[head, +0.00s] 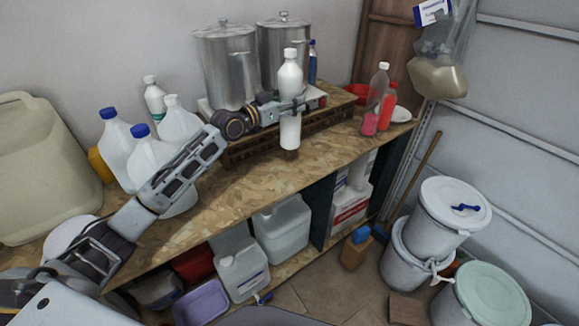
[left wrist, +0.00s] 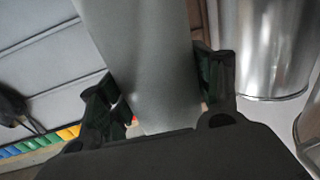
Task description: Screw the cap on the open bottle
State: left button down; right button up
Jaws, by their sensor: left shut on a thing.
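My left gripper (head: 291,106) is shut around the middle of a white bottle (head: 290,78). The bottle is upright above the front part of the workbench (head: 270,182), with a white cap-like top (head: 290,54). Whether its base touches the bench is unclear. In the left wrist view the bottle (left wrist: 140,50) fills the space between the dark fingers of the left gripper (left wrist: 158,95); its top is out of that view. I cannot tell from the frames which bottle is open, and I see no loose cap for certain. My right gripper is not in view.
Two steel pots (head: 226,65) stand behind the held bottle. Jugs with blue caps (head: 116,140) stand on the left. A clear bottle with pink liquid (head: 378,95) and a red bottle (head: 388,108) stand on the right. White drums (head: 452,220) stand on the floor.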

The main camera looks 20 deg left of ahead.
aim_at(290, 117)
pick_arm(q)
jog(key=shift+d+r, duration=0.1)
jog(key=shift+r, duration=0.05)
dwell(0.4)
notch_tip(290, 117, down, 6)
dwell(0.6)
jog(key=shift+f, duration=0.2)
